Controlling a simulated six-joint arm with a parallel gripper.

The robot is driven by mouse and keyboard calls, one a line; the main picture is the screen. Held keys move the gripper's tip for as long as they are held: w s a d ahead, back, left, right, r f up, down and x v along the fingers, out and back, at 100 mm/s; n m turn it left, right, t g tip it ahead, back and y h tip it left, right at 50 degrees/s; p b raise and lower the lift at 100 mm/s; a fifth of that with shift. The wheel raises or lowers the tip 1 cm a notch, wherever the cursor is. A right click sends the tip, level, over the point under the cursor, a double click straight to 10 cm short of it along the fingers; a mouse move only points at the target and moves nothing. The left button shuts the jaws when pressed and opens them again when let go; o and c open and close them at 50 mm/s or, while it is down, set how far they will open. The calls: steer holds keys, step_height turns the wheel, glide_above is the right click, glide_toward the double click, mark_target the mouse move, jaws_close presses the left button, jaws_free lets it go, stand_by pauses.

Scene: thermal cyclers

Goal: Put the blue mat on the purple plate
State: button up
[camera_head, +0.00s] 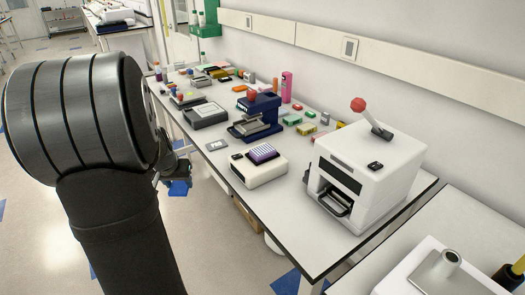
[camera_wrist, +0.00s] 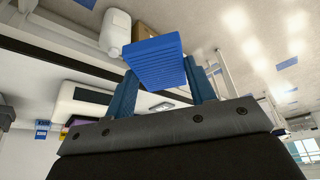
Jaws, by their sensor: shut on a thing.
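The blue mat (camera_wrist: 155,57) is a ribbed blue block held between the two fingers of my gripper (camera_wrist: 161,70) in the wrist view. In the head view my gripper (camera_head: 174,169) hangs off the front edge of the bench, partly hidden by my arm, with the blue mat (camera_head: 179,188) below it over the floor. The purple plate (camera_head: 263,153) lies on top of a small white thermal cycler (camera_head: 259,168) near the bench's front edge, to the right of my gripper. The mat and the plate are apart.
A large white machine (camera_head: 366,175) with a red-knobbed lever stands right of the plate. A dark blue device (camera_head: 257,117) stands behind it. A small grey card (camera_head: 216,145) lies left of the cycler. Grey devices (camera_head: 205,115) and several coloured boxes crowd the far bench.

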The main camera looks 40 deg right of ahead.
steer(key=w+a, duration=0.4)
steer(key=w, duration=0.1)
steer(key=d+r+m+g+h, duration=0.1)
steer(key=d+r+m, duration=0.35)
steer(key=d, duration=1.05)
steer(key=s+d+r+m+g, duration=0.1)
steer(key=s+d+r+m, duration=0.15)
steer(key=s+d, duration=0.4)
steer(key=s+d+r+m+g+h, duration=0.1)
steer(key=s+d+r+m, duration=0.2)
steer(key=d, duration=0.6)
steer(key=s+d+r+m+g, duration=0.1)
steer(key=s+d+r, duration=0.2)
steer(key=s+d, duration=0.35)
glide_above(264, 150)
steer(key=a, duration=0.1)
steer(key=f, duration=0.6)
steer(key=shift+a+f, duration=0.15)
steer(key=shift+a, duration=0.05)
steer(key=shift+w+f, duration=0.1)
steer(key=shift+f, duration=1.9)
steer(key=shift+f, duration=0.1)
